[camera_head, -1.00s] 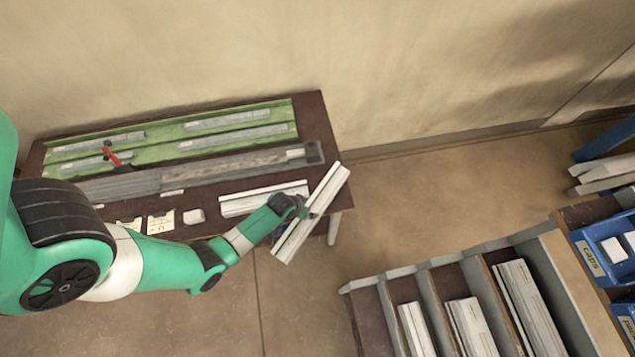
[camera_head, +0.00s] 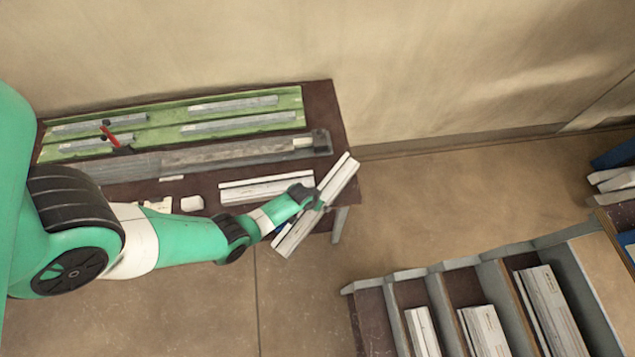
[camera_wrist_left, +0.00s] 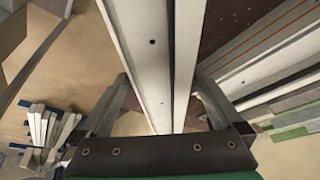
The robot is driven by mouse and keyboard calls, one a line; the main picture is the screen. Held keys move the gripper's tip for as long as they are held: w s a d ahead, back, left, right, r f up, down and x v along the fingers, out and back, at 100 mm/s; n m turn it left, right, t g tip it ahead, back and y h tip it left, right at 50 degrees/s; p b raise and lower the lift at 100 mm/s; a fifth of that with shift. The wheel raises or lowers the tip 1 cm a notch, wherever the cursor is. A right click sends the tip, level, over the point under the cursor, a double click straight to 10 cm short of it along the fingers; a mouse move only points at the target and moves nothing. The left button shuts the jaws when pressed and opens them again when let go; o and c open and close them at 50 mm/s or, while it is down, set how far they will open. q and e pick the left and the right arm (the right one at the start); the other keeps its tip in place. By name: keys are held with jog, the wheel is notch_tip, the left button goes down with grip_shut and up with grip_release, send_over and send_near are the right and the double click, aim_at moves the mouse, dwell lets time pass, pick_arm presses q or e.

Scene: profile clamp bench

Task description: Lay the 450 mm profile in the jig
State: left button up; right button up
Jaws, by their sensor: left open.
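A long white profile (camera_head: 322,200) with a lengthwise groove lies at a slant at my left gripper (camera_head: 312,197), over the bench's right front corner. In the left wrist view, the profile (camera_wrist_left: 152,50) runs between the two fingers of my left gripper (camera_wrist_left: 160,85). The jaws are open, with a finger close along each side; I cannot tell whether they touch it. A long grey fixture (camera_head: 230,155), which looks like the jig, lies along the bench behind the gripper. It has a dark block at its right end. My right gripper is not in view.
A green tray (camera_head: 240,117) with several grey bars lies at the back of the bench (camera_head: 335,112). A red-handled part (camera_head: 109,134) stands at its left. White profiles (camera_head: 265,189) lie at the bench front. A divided rack (camera_head: 395,280) stands at front right.

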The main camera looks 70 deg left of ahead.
pick_arm(q)
grip_shut()
jog(key=shift+r, duration=0.1)
dwell(0.3)
notch_tip(320, 180, up, 10)
jog(key=p, duration=0.6)
jog(key=shift+p, duration=0.4)
